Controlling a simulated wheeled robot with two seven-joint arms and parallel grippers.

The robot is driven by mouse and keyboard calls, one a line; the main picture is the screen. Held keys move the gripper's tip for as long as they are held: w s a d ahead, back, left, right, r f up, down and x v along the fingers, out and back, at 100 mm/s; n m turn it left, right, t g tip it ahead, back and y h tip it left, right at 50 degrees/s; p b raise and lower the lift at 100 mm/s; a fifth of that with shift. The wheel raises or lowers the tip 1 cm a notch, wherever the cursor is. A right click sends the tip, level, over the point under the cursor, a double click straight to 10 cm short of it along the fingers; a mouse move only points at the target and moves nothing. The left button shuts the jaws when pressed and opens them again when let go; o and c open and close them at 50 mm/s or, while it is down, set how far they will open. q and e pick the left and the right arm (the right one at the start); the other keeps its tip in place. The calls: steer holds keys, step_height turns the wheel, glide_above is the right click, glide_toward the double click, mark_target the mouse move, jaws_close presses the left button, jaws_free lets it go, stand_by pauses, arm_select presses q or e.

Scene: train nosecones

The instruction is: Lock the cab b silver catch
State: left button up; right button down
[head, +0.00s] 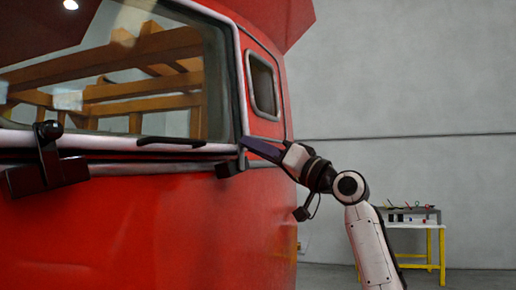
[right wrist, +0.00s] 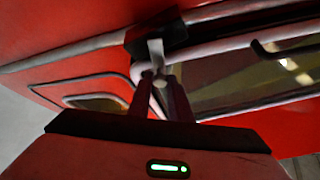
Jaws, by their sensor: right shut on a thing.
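The red cab (head: 150,230) fills the left of the head view, with a wide window in its front. A silver catch (right wrist: 156,52) shows in the right wrist view, running out from a black block (right wrist: 172,37) on the cab. My right gripper (head: 246,146) is at the window's lower right corner, beside the same black block (head: 229,168). In the right wrist view its fingers (right wrist: 160,88) are shut on the silver catch's near end. The fingers partly cover the catch, and I cannot make it out in the head view. My left gripper is not in view.
A black fitting (head: 46,162) juts out at the window's lower left. A small side window (head: 263,84) is just above my right gripper. A yellow-legged table (head: 431,227) with small items stands at the right, before a grey wall (head: 410,80).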

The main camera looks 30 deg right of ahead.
steer(key=shift+s+a+f+n+g+y, duration=0.1)
steer(key=shift+a+n+g+y, duration=0.2)
steer(key=shift+n+y, duration=0.6)
steer(key=shift+s+a+n+g+y, duration=0.15)
steer(key=shift+n+g+y, duration=0.2)
steer(key=shift+n, duration=0.95)
steer(key=shift+a+f+n+g+y, duration=0.1)
steer(key=shift+a+n+g+y, duration=0.2)
steer(key=shift+n+y, duration=0.6)
steer(key=shift+n, duration=0.3)
steer(key=c, duration=1.6)
jaws_free()
steer(key=shift+d, duration=0.1)
steer(key=shift+r, duration=0.1)
steer(key=shift+s, duration=0.1)
steer(key=b+v, duration=0.3)
steer(key=v, duration=0.7)
steer(key=shift+s+b, duration=0.15)
steer(key=shift+b, duration=0.25)
